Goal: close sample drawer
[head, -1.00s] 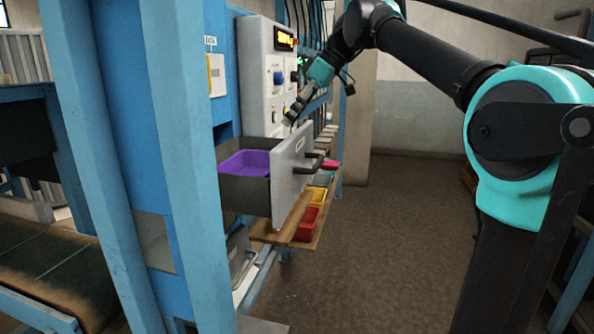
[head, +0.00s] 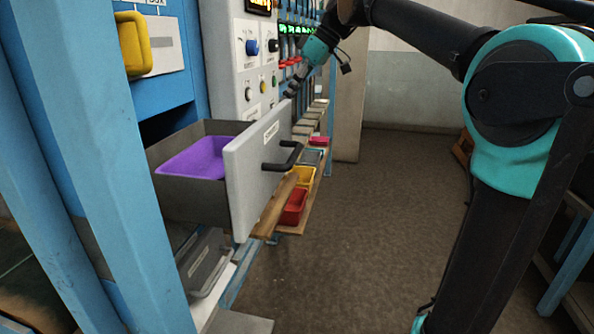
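The sample drawer (head: 245,185) is pulled out from the blue cabinet. Its light grey front panel carries a small label and a dark bar handle (head: 284,158). A purple tray (head: 197,158) lies inside the dark drawer box. My gripper (head: 290,90) is beyond the drawer's front panel, close to its far top corner in the picture and in front of the control panel. I cannot tell whether it touches the panel. Its fingers are small and dark here, and their opening is not clear. The handle is free of the gripper.
A grey control panel (head: 252,70) with knobs stands behind the drawer. A wooden shelf (head: 272,208) below holds red (head: 293,207) and yellow bins (head: 304,178). Blue posts (head: 95,150) stand at near left. The floor (head: 375,220) to the right is open.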

